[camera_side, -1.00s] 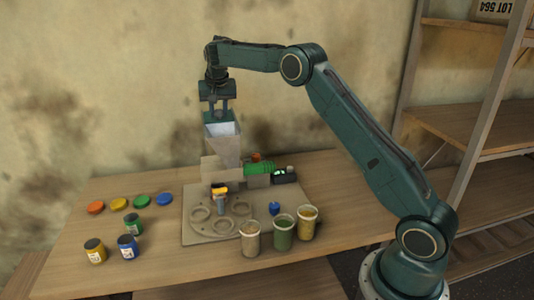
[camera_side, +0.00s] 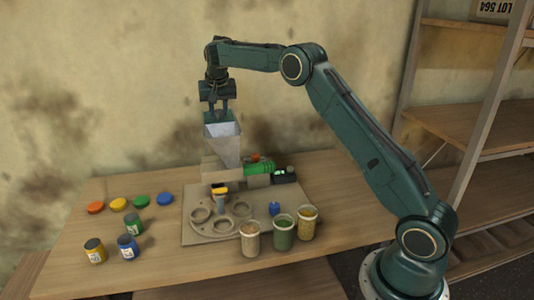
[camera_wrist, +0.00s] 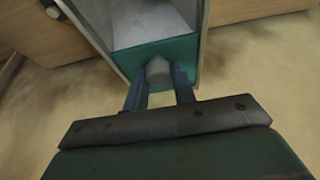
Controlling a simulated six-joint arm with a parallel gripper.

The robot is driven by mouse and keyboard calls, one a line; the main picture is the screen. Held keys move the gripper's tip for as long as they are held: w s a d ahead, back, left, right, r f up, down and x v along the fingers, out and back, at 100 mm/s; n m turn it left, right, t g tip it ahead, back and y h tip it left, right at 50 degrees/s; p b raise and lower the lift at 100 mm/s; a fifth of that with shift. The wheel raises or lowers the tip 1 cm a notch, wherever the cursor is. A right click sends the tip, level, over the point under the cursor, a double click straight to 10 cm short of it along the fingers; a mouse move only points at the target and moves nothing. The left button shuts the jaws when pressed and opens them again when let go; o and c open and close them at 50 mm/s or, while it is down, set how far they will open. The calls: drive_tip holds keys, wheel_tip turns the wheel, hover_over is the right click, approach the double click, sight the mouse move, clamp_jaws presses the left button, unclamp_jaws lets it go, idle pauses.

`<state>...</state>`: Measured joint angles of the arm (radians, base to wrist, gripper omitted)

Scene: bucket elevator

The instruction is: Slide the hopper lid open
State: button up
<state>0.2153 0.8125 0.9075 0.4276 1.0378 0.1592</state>
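The hopper (camera_side: 227,150) is a pale grey funnel standing at the back of the table. Its teal lid (camera_wrist: 185,50) covers only the part of the top nearest my gripper in the wrist view; beyond it the pale inside shows. In the side view the lid (camera_side: 212,117) is at the hopper's rear edge, partly behind my fingers. My gripper (camera_wrist: 160,78) points down with one finger on each side of the lid's rounded grey knob (camera_wrist: 158,68) and appears shut on it. The exact finger contact is hard to see.
Below the hopper are a green motor (camera_side: 260,168) and a plate with round holes (camera_side: 190,238). Three filled cups (camera_side: 283,236) stand at the plate's front right. Small jars (camera_side: 128,248) and coloured discs (camera_side: 141,200) lie to the left. The wall is close behind the hopper.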

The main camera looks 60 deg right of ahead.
drive_tip(key=o, duration=0.4)
drive_tip(key=shift+r, duration=0.2)
drive_tip(key=shift+v, duration=2.85)
drive_tip(key=shift+s+a, duration=0.1)
